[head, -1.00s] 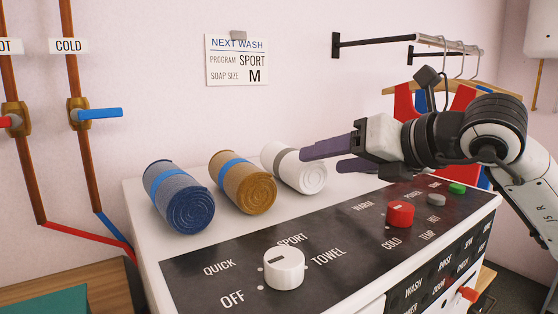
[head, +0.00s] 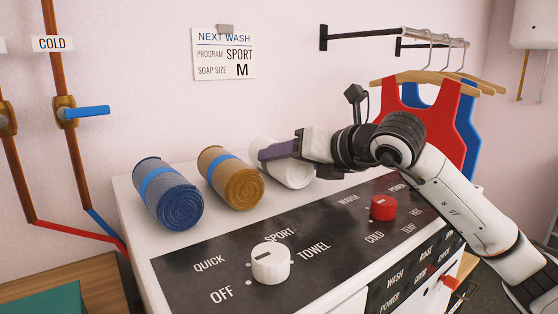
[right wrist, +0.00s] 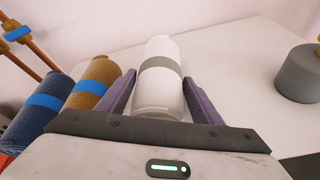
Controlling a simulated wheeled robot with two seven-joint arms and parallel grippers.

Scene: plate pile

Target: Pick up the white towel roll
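The white towel roll (head: 294,172) with a grey band lies on top of the white washing machine (head: 134,206). In the head view my right gripper's fingers partly cover it. In the right wrist view the roll (right wrist: 160,80) lies between the two purple fingers of my right gripper (right wrist: 160,92), one finger along each side. The fingers are apart, with little or no gap to the roll; firm contact cannot be made out. The roll still rests on the machine top. My left gripper is not in view.
A brown towel roll (head: 232,180) and a blue one (head: 168,195), both with blue bands, lie to the left. The control panel with a white dial (head: 270,264) and red knob (head: 383,207) is in front. A grey cylindrical object (right wrist: 299,74) stands to the right in the wrist view.

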